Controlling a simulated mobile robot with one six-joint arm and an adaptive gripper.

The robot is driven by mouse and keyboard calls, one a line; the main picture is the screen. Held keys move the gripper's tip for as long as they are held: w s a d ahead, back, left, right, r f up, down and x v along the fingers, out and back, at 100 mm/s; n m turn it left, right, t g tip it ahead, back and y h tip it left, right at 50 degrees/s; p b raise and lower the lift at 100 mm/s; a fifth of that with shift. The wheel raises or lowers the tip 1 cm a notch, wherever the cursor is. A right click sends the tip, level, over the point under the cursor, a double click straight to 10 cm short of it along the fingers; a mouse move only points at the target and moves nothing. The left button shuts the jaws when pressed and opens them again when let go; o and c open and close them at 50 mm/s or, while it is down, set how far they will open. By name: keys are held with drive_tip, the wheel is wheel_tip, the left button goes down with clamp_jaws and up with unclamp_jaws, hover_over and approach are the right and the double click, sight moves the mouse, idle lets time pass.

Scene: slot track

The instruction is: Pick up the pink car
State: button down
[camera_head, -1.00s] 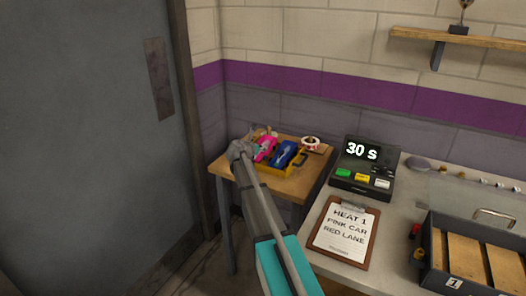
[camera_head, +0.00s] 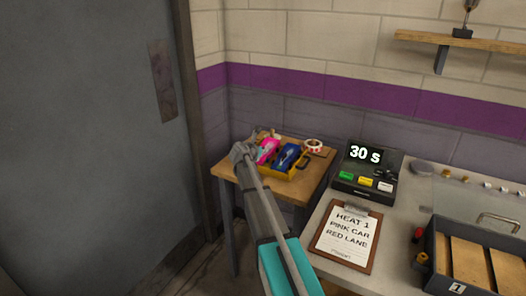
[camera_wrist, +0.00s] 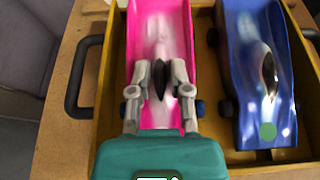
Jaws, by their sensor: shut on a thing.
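The pink car (camera_wrist: 160,32) lies in a yellow tray (camera_wrist: 75,155) on the small wooden table. It also shows in the head view (camera_head: 267,149), partly behind my arm. My gripper (camera_wrist: 160,85) is over the middle of the pink car, with a finger on each side of a raised whitish part that has a dark oval on it. The fingers are shut on the car. The car appears to be still within the tray; whether it is clear of the tray floor cannot be told. In the head view my fingertips are hidden by my own arm.
A blue car (camera_wrist: 258,75) lies in the tray right beside the pink one. A roll of tape (camera_head: 313,145) sits behind the tray. A timer box (camera_head: 366,175), a clipboard (camera_head: 348,238) and a dark slotted box (camera_head: 478,262) stand on the bench to the right.

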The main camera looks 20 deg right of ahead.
drive_tip(key=shift+r+p, duration=1.4)
drive_tip(key=shift+r, duration=0.05)
drive_tip(key=s+a+r+p, duration=0.2)
drive_tip(key=s+r+p, duration=0.3)
drive_tip(key=s, duration=0.1)
drive_tip(key=s+a+r+p, duration=0.3)
drive_tip(key=s+r+p, duration=0.2)
drive_tip(key=s, duration=0.2)
drive_tip(key=shift+a, duration=0.25)
drive_tip(key=shift+r, duration=0.1)
drive_tip(key=shift+r+p, duration=1.7)
drive_tip(key=shift+p, duration=0.1)
